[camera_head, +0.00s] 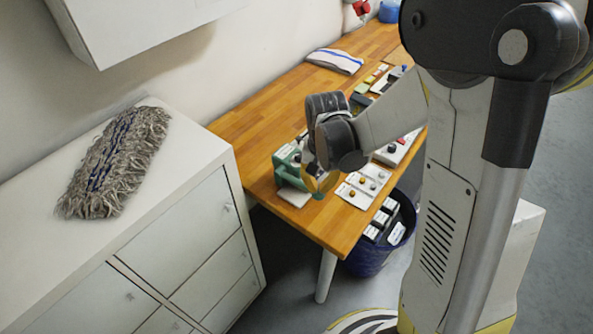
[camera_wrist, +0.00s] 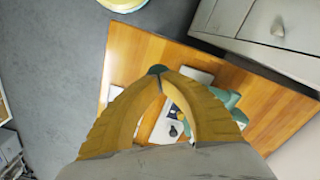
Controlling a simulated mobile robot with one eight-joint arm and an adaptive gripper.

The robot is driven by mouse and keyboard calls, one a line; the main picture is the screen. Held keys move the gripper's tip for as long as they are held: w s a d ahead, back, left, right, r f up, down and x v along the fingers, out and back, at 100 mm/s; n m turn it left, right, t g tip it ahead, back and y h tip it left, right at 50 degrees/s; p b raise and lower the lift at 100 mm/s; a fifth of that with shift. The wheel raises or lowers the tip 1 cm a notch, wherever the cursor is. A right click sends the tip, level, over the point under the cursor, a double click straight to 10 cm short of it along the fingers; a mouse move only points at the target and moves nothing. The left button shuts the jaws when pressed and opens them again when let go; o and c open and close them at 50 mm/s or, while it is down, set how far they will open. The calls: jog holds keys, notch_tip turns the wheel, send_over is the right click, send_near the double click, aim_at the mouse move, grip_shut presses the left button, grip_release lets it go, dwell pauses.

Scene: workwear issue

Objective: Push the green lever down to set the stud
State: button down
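The green press (camera_head: 287,160) stands near the left edge of the wooden table. Its green body also shows in the wrist view (camera_wrist: 220,98), partly behind a finger. The lever's round dark-green knob (camera_wrist: 157,70) shows just past my fingertips in the wrist view. In the head view a green bit of it (camera_head: 319,196) shows beneath the fingers. My gripper (camera_head: 320,186) is over the press's front side, its yellow fingers meeting at the tips in the wrist view (camera_wrist: 160,80). I see nothing held between them. Whether the tips touch the knob is unclear.
A white card with studs (camera_head: 352,195) lies right of the press. A blue bin (camera_head: 369,262) with dark boxes stands under the table's right edge. A white cabinet (camera_head: 190,240) with a grey mop head (camera_head: 115,160) is at left. A folded cloth (camera_head: 335,61) lies farther back.

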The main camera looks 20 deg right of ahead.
jog(key=shift+f, duration=0.1)
dwell(0.3)
notch_tip(320, 180, up, 13)
jog(key=p, duration=0.9)
dwell(0.5)
dwell(0.4)
jog(key=s+a+f+n+t+b, duration=0.1)
jog(key=s+f+n+t+b, duration=0.3)
jog(key=b, duration=1.9)
jog(key=s+f+t, duration=0.3)
jog(key=s+f, duration=0.3)
jog(key=s, duration=0.1)
jog(key=shift+a+n+b, duration=0.15)
jog(key=shift+n+b, duration=0.25)
jog(key=shift+r, duration=0.1)
